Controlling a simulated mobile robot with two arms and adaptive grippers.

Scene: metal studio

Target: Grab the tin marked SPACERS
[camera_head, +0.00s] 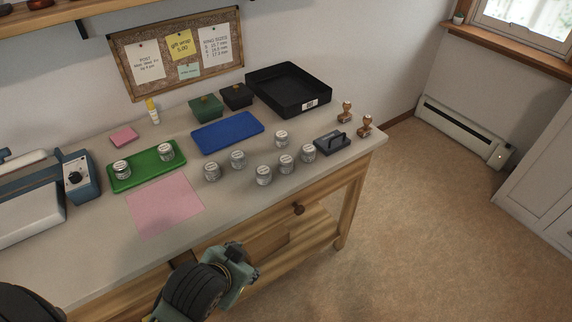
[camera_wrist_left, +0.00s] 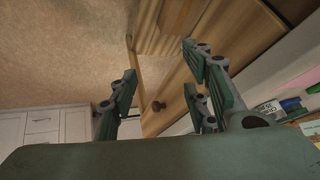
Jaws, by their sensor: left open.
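Several small silver tins with pale labels stand on the bench; their words are too small to read in the head view, so I cannot tell which is the SPACERS tin. Loose tins stand at the bench's right part, such as a front tin (camera_head: 264,176), a back tin (camera_head: 281,139) and a right tin (camera_head: 308,153). Two more, a left tin (camera_head: 122,169) and a right one (camera_head: 166,152), stand on a green mat (camera_head: 137,180). My left gripper (camera_head: 246,262) is open and empty in front of the bench, apart from all tins. Its spread fingers show in the left wrist view (camera_wrist_left: 162,88).
A pink sheet (camera_head: 165,205), blue mat (camera_head: 228,132), black tray (camera_head: 289,88), stamp pad (camera_head: 332,143) and wooden stamps (camera_head: 346,111) share the bench (camera_head: 225,221). A blue-grey device (camera_head: 77,178) stands at left. A drawer knob (camera_head: 298,209) sticks out from the front.

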